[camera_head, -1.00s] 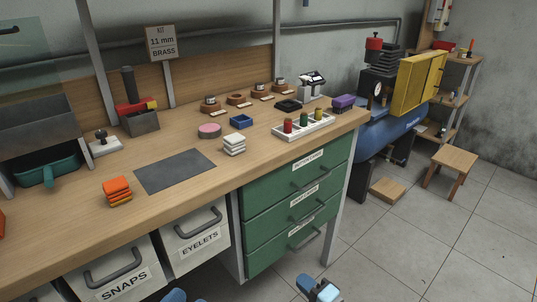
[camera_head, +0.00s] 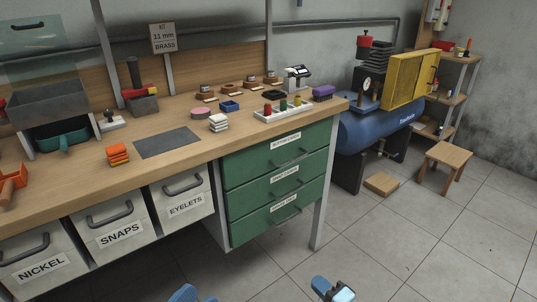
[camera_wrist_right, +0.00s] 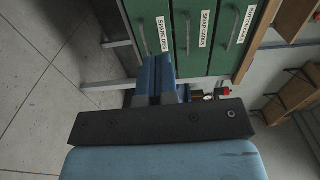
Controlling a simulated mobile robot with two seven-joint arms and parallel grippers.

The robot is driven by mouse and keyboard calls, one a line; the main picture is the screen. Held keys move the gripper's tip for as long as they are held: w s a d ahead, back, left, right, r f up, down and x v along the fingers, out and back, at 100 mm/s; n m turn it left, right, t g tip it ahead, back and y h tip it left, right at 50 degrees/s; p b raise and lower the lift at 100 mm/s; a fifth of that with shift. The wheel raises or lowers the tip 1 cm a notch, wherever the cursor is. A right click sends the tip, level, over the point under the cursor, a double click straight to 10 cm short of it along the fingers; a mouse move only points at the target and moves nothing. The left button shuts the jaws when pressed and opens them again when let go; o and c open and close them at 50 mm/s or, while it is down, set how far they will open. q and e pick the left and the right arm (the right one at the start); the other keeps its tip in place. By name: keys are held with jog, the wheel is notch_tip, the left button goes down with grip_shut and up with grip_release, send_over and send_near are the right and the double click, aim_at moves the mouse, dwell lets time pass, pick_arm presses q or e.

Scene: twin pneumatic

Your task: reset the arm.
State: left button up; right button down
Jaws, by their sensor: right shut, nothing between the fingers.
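The right arm shows as a light-blue piece at the bottom edge of the head view, and my right gripper (camera_head: 322,284) is low in front of the green drawers. In the right wrist view, the blue fingers of the same gripper (camera_wrist_right: 158,66) are together with nothing between them, pointing toward the green drawer unit (camera_wrist_right: 200,45). A blue piece of my own body shows at the bottom edge left of centre in the head view.
The wooden workbench (camera_head: 95,187) spans the left and middle, with white bins (camera_head: 117,226) and green drawers (camera_head: 250,178) below. A blue compressor tank (camera_head: 385,125), a yellow guard (camera_head: 408,78) and a wooden stool (camera_head: 448,153) stand to the right. The tiled floor (camera_head: 420,235) is clear in front.

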jog(key=d, duration=0.4)
jog(key=s+a+r+n+g, duration=0.1)
jog(key=s+a+r+n, duration=0.1)
jog(key=s+r+n, duration=1.8)
pick_arm(q)
notch_tip(320, 180, up, 7)
jog(key=w+a+y+p, duration=0.1)
jog(key=a+y+p, duration=0.1)
jog(key=p, duration=1.4)
pick_arm(e)
notch_tip(320, 180, up, 12)
jog(key=w+a+m+t+h, duration=0.3)
jog(key=m+h, duration=0.1)
jog(key=m, duration=0.3)
pick_arm(q)
jog(key=s+a+r+g+y+p, duration=0.2)
jog(key=s+a+g+y+p, duration=0.2)
jog(key=p, duration=2)
jog(key=shift+s+a+r+n+g, duration=0.15)
jog(key=shift+s+a+n+g, duration=0.2)
jog(key=shift+a+g, duration=0.65)
pick_arm(e)
jog(key=s+d+r+g+h, duration=0.2)
jog(key=s+d+g+h, duration=0.1)
jog(key=s+d+g, duration=0.2)
jog(key=shift+s+d+r+h, duration=0.3)
jog(key=shift+d+h, duration=0.1)
jog(key=shift+d, duration=0.45)
